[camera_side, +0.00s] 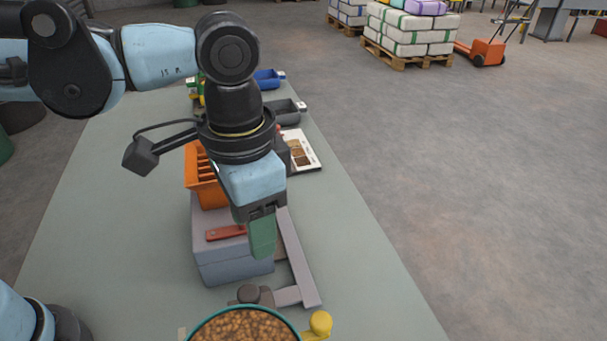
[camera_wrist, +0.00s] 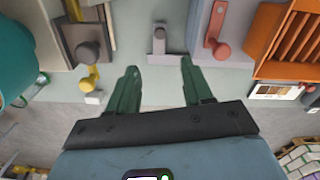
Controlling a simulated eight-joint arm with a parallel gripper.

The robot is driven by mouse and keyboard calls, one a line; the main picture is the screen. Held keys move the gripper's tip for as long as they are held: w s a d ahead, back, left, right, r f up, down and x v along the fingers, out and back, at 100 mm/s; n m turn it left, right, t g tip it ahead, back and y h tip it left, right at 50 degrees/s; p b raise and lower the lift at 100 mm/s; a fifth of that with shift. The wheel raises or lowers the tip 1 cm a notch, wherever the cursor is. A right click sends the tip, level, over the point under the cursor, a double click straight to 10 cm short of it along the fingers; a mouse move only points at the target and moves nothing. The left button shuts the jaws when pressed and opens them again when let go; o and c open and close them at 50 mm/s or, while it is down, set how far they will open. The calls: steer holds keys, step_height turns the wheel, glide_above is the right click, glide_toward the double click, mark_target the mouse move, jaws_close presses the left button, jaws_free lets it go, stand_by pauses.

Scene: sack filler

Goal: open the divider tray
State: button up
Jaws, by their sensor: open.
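An orange tray with several dividers (camera_side: 205,188) stands behind a grey box in the side view, partly hidden by my arm. In the wrist view the slotted orange tray (camera_wrist: 290,38) is at the upper right, right of the fingers. My gripper (camera_side: 262,250) has green fingers pointing down, beside the grey box's right side in the side view. In the wrist view my gripper (camera_wrist: 159,66) is open and empty, its fingertips well apart. A small grey handle piece (camera_wrist: 159,42) shows beyond the gap between them. I cannot tell whether the fingers touch anything.
The grey box (camera_side: 238,268) carries a red handle (camera_side: 226,232). A long grey bar (camera_side: 298,262) lies to its right. A bowl of brown pieces (camera_side: 243,326) and a yellow knob (camera_side: 320,322) are in front. The bench's right side is clear.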

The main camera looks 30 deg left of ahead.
mark_target(264, 291)
step_height(264, 291, down, 14)
steer(key=shift+r, duration=0.1)
stand_by(0.7)
jaws_close()
stand_by(0.4)
